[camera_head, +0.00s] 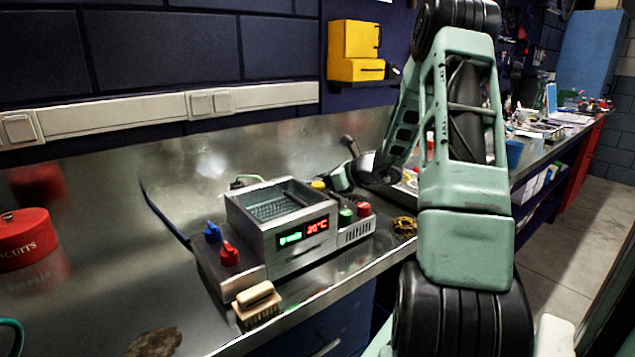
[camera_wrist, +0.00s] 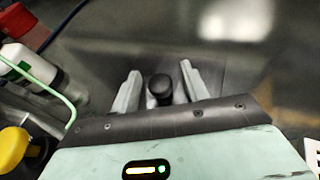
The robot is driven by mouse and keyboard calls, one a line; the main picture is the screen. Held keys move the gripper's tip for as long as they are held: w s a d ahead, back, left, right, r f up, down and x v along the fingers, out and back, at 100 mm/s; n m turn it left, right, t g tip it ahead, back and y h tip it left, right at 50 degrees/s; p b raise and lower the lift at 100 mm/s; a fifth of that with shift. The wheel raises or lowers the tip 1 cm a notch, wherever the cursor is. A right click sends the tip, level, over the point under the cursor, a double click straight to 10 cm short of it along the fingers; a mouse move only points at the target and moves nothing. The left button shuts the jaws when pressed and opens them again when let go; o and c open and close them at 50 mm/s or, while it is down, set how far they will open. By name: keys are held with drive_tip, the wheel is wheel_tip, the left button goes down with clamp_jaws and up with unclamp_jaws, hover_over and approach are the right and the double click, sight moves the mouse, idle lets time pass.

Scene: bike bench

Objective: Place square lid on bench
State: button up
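In the wrist view a black knob (camera_wrist: 160,92) stands between the two pale fingers of my gripper (camera_wrist: 160,70). A narrow gap shows on each side of the knob, so the fingers appear open around it. A dark, flat, square-edged surface (camera_wrist: 228,75) behind the fingers looks like the square lid, but blur hides its edges and whether it touches the bench. In the head view the metal bench (camera_head: 110,290) runs along the wall, and my arm hides much of the gripper area and any clear view of the lid.
A grey device with an open square basin (camera_head: 280,203) and a lit display stands on the bench. A wooden brush (camera_head: 257,303) lies before it, and a red tin (camera_head: 25,238) is at left. A white bottle (camera_wrist: 30,60) and yellow knob (camera_wrist: 13,150) are left of my gripper.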

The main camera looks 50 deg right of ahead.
drive_tip(key=shift+r, duration=0.15)
drive_tip(key=shift+s+d+r, duration=0.1)
drive_tip(key=shift+s, duration=0.1)
drive_tip(key=v, duration=1.1)
drive_tip(key=shift+s+r, duration=0.1)
drive_tip(key=shift+s, duration=0.2)
